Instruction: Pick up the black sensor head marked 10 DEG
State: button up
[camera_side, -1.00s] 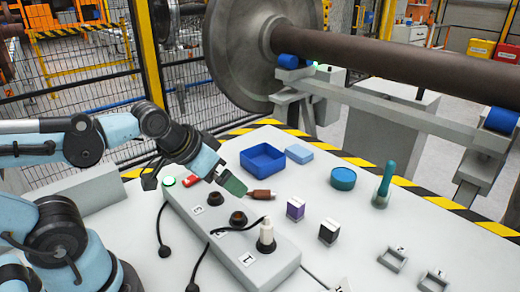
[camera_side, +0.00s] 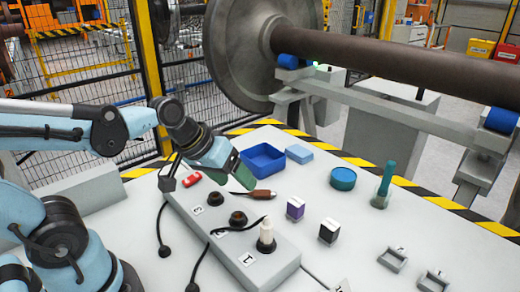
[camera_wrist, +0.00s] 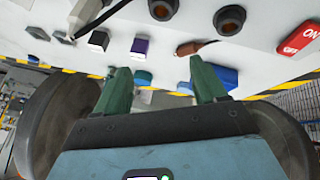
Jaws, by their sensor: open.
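A black block with a white top (camera_side: 329,232), likely the black sensor head, stands upright on the grey table; its marking is too small to read. It also shows in the wrist view (camera_wrist: 98,41), upper left, beyond the left fingertip. A similar purple block (camera_side: 295,208) stands beside it and shows in the wrist view (camera_wrist: 140,46). My gripper (camera_side: 240,178) is above the socket box, left of both blocks and apart from them. In the wrist view its green fingers (camera_wrist: 158,65) are spread with nothing held between them.
The socket box (camera_side: 278,262) carries a white plug (camera_side: 266,236) and cables. A brown-handled tool (camera_side: 262,194) lies near my gripper. A blue tray (camera_side: 263,158), a teal round container (camera_side: 343,178) and a teal upright tool (camera_side: 386,180) stand behind. Empty small frames (camera_side: 393,258) sit at right.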

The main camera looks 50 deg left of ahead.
jog(key=w+d+f+n+g+h, duration=0.1)
jog(key=w+d+f+n+h, duration=0.15)
jog(key=w+n+h, duration=0.5)
jog(key=n+h, duration=0.4)
jog(key=n, duration=0.7)
send_near(328, 222)
jog(key=x, duration=0.3)
jog(key=shift+w+d, duration=0.1)
jog(key=shift+x, duration=2.65)
jog(key=shift+c, duration=0.5)
grip_shut()
